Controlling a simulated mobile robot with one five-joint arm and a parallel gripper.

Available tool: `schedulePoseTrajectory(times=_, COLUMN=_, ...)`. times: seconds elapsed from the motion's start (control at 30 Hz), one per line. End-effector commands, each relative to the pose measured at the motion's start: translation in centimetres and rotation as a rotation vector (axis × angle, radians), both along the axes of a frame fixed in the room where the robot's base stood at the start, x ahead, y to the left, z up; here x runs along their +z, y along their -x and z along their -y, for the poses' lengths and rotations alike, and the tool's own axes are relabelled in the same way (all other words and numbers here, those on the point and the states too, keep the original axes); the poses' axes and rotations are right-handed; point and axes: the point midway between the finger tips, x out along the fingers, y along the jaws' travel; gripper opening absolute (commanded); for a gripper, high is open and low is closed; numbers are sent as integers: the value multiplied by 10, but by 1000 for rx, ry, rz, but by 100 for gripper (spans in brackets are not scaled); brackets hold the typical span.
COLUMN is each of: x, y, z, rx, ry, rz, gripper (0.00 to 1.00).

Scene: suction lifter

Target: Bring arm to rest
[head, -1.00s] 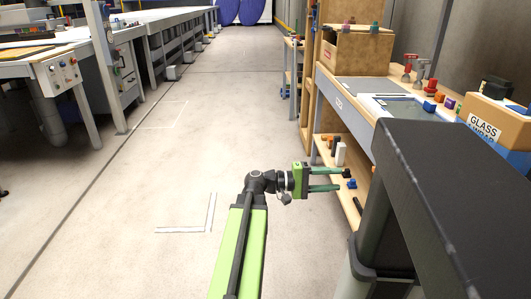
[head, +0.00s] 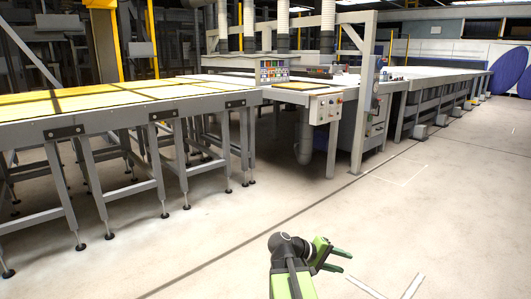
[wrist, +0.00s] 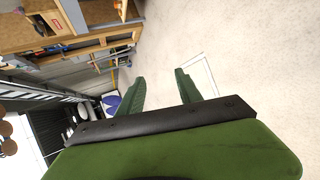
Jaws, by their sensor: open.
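My gripper (head: 338,261) is at the lower middle of the head view, at the end of my green and black arm. Its two green fingers stand apart, pointing right over bare floor. In the wrist view my gripper (wrist: 163,88) shows two green fingers spread apart with nothing between them. It touches nothing in either view.
A long grey table with yellow panels (head: 130,93) stands at the left, with metal legs. A control box (head: 325,107) and a long conveyor line (head: 440,84) run on to the right. Wooden shelving (wrist: 70,38) shows in the wrist view. The floor around my gripper is clear.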

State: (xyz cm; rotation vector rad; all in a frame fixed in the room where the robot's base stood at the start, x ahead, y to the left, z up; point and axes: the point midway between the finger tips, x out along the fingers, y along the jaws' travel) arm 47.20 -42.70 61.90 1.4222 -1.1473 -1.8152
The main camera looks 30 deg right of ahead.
Motion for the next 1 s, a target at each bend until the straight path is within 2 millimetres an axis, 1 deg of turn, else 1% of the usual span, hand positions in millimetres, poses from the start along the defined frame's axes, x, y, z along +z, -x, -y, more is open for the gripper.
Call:
schedulePoseTrajectory(times=0.03, x=-12, y=-27, z=-37, rx=59, ry=-56, rz=25, gripper=42)
schedulePoseTrajectory(times=0.07, x=-21, y=-41, z=-58, rx=90, ry=-94, rz=41, gripper=42)
schedulePoseTrajectory(times=0.1, x=-31, y=-57, z=-87, rx=128, ry=-145, rz=61, gripper=42)
schedulePoseTrajectory(times=0.17, x=-47, y=-79, z=-133, rx=183, ry=-229, rz=86, gripper=42)
schedulePoseTrajectory(times=0.2, x=-57, y=-90, z=-164, rx=217, ry=-288, rz=100, gripper=42)
schedulePoseTrajectory(times=0.27, x=-71, y=-102, z=-208, rx=258, ry=-376, rz=117, gripper=42)
schedulePoseTrajectory(times=0.3, x=-79, y=-108, z=-235, rx=279, ry=-432, rz=127, gripper=42)
schedulePoseTrajectory(times=0.37, x=-89, y=-113, z=-271, rx=303, ry=-513, rz=138, gripper=42)
schedulePoseTrajectory(times=0.4, x=-96, y=-115, z=-294, rx=315, ry=-567, rz=143, gripper=42)
schedulePoseTrajectory(times=0.47, x=-104, y=-116, z=-325, rx=325, ry=-649, rz=152, gripper=42)
schedulePoseTrajectory(times=0.5, x=-109, y=-115, z=-344, rx=325, ry=-705, rz=159, gripper=42)
schedulePoseTrajectory(times=0.6, x=-120, y=-109, z=-386, rx=287, ry=-878, rz=186, gripper=42)
schedulePoseTrajectory(times=0.67, x=-123, y=-105, z=-409, rx=259, ry=-980, rz=204, gripper=42)
schedulePoseTrajectory(times=0.7, x=-124, y=-103, z=-425, rx=237, ry=-1046, rz=213, gripper=42)
schedulePoseTrajectory(times=0.73, x=-115, y=-101, z=-430, rx=213, ry=-1066, rz=219, gripper=42)
schedulePoseTrajectory(times=0.77, x=-98, y=-102, z=-428, rx=217, ry=-1058, rz=219, gripper=42)
schedulePoseTrajectory(times=0.8, x=-86, y=-102, z=-428, rx=218, ry=-1055, rz=217, gripper=42)
schedulePoseTrajectory(times=0.87, x=-70, y=-102, z=-428, rx=219, ry=-1054, rz=218, gripper=42)
schedulePoseTrajectory(times=0.97, x=-41, y=-102, z=-427, rx=219, ry=-1053, rz=217, gripper=42)
schedulePoseTrajectory(times=1.0, x=-28, y=-102, z=-427, rx=220, ry=-1053, rz=218, gripper=42)
